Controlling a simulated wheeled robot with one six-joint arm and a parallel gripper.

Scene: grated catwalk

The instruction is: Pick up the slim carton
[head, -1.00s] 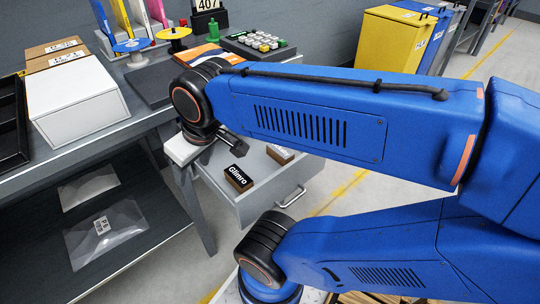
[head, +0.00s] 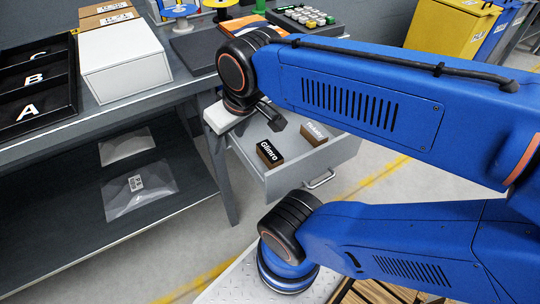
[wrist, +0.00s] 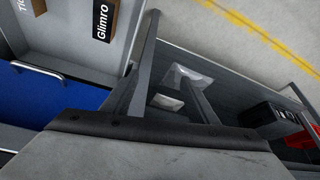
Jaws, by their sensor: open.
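Two small cartons lie in the open drawer (head: 316,157). One is a brown carton with a black face reading "Glimro" (head: 270,153); the other, behind and to its right, is brown with a pale face (head: 314,132). I cannot tell for certain which is the slim carton. In the wrist view, the Glimro carton (wrist: 102,20) and part of the other carton (wrist: 38,5) show at the top left. My gripper (head: 266,115) is open and empty above the drawer's left side, behind the Glimro carton. Its two fingers (wrist: 168,45) stand apart, with neither carton between them.
A white box (head: 125,62) and a black tray marked A, B, C (head: 35,85) sit on the workbench. Clear bags (head: 138,190) lie on its lower shelf. A keypad (head: 300,18) is at the back.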

